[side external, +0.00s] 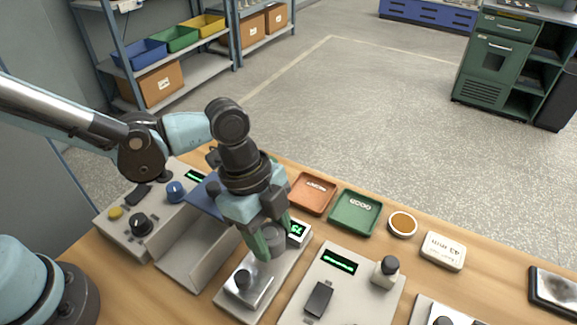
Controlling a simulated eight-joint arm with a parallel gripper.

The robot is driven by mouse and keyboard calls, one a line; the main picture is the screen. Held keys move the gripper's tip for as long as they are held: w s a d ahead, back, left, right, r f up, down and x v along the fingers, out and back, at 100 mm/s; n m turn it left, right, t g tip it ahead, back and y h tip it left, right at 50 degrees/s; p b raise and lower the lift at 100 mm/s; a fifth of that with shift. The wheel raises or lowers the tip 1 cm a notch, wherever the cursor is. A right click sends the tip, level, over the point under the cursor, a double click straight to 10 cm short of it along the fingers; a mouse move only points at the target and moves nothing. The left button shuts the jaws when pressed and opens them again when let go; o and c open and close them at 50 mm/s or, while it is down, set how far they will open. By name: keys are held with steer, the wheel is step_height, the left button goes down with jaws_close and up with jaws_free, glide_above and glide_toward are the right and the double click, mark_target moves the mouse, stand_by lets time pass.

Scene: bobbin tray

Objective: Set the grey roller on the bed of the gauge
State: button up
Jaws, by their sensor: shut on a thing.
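My gripper (272,243) points down over the gauge, with its green fingers shut on the grey roller (275,238). The roller is a short grey cylinder, partly hidden by the fingers. The gauge (289,264) is a long pale unit with a lit green display (297,231) at its far end. A shiny metal plate with a dark round part (243,279) is at its near end. The roller is over the middle of the gauge. I cannot tell whether it touches the bed.
Left of the gauge is an open grey chute (190,262); further left is a knobbed panel (118,225). Right is another display unit (340,285). Behind lie an orange tray (313,211), a green GOOD tray (354,231), a brown-filled dish (403,223) and a 43 mm block (443,250).

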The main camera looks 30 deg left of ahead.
steer(key=shift+f, duration=1.45)
stand_by(0.3)
